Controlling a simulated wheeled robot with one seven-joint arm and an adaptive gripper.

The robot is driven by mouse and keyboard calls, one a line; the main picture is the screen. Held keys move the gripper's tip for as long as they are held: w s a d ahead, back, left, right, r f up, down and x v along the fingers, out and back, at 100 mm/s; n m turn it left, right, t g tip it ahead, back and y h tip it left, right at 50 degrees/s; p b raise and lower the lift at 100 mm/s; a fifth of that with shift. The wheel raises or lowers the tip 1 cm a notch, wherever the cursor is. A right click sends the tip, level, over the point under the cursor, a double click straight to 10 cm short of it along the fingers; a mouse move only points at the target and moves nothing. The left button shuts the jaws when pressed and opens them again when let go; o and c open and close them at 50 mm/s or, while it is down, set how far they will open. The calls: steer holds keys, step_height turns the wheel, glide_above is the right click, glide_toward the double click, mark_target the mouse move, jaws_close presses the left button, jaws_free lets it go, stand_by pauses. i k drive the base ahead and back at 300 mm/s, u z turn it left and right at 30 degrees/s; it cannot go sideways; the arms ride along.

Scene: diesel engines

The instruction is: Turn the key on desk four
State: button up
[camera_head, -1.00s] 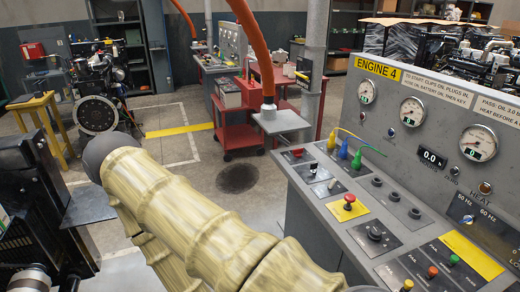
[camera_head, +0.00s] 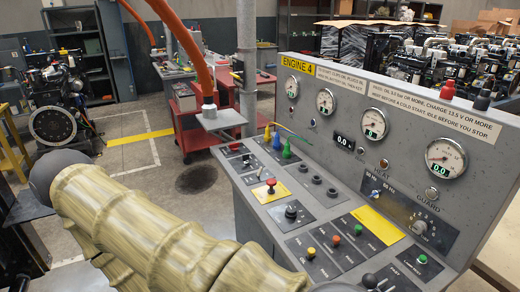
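Desk four is a grey control console marked by a yellow "ENGINE 4" label (camera_head: 293,64) on its upright panel. Its sloping top (camera_head: 262,190) carries switches, knobs and buttons. A black rotary switch (camera_head: 291,212) sits mid-desk, left of the yellow plate. A dark round knob (camera_head: 370,281) with a small silvery part beside it shows at the bottom edge. I cannot tell which of these is the key. My gripper is not in view.
A red mushroom button (camera_head: 271,183) and several coloured buttons share the desk top. Blue and green plugs with cables stand at its far end. A red cart (camera_head: 192,128) and an orange hose (camera_head: 190,45) are behind. Open floor (camera_head: 160,185) lies left of the desk.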

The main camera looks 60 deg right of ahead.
mark_target(246, 157)
steer(key=z, duration=1.25)
